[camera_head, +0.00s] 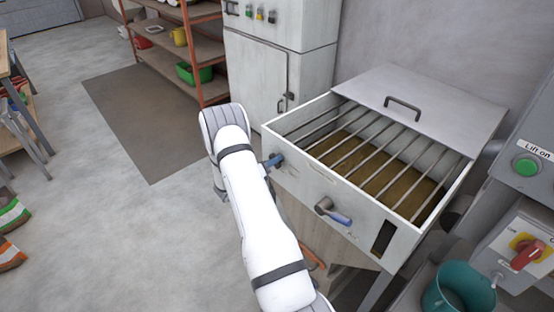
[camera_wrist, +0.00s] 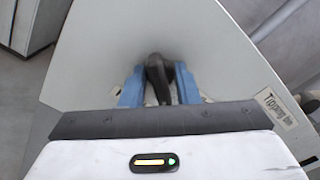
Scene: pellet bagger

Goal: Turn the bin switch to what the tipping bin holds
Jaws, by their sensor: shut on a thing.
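In the wrist view my gripper (camera_wrist: 160,88) has its two blue fingers closed around a dark knob (camera_wrist: 155,72) on a pale grey panel (camera_wrist: 100,55). A label reading "Tipping bin" (camera_wrist: 278,108) is on the panel's right side. The fingers hide part of the knob, and I cannot read its setting. I cannot tell what those contents are.
The box's lid (camera_head: 435,100) is open behind it. A blue-tipped lever (camera_head: 335,213) juts from its front. At the right are a green "Lift on" button (camera_head: 527,167), a red rotary switch (camera_head: 527,254) and a teal bucket (camera_head: 455,290).

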